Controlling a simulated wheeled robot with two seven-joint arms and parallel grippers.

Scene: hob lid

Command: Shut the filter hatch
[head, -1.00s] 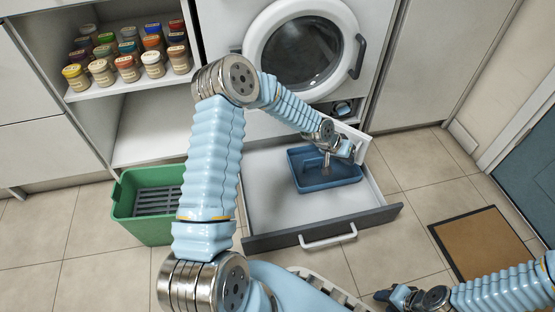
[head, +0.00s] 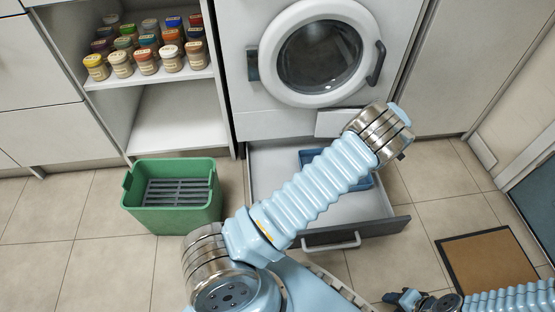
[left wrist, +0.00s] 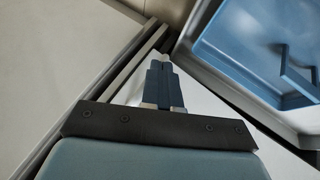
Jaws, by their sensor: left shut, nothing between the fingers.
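The filter hatch (head: 330,123) is a small white flap low on the right of the washing machine's front in the head view. It now covers the filter opening, but my left arm hides its right end, so I cannot tell whether it is fully flush. My left gripper is mostly hidden behind my wrist in the head view. In the left wrist view its fingers (left wrist: 163,84) are shut and empty, close to a pale panel edge. My right gripper (head: 401,298) is at the bottom right, away from the hatch; its fingers are too small to read.
Below the hatch, an open drawer (head: 275,190) holds a blue tray (head: 308,157), which also shows in the left wrist view (left wrist: 245,45). A green crate (head: 172,218) stands left. Several jars (head: 147,60) fill a shelf. A brown mat (head: 490,262) lies right.

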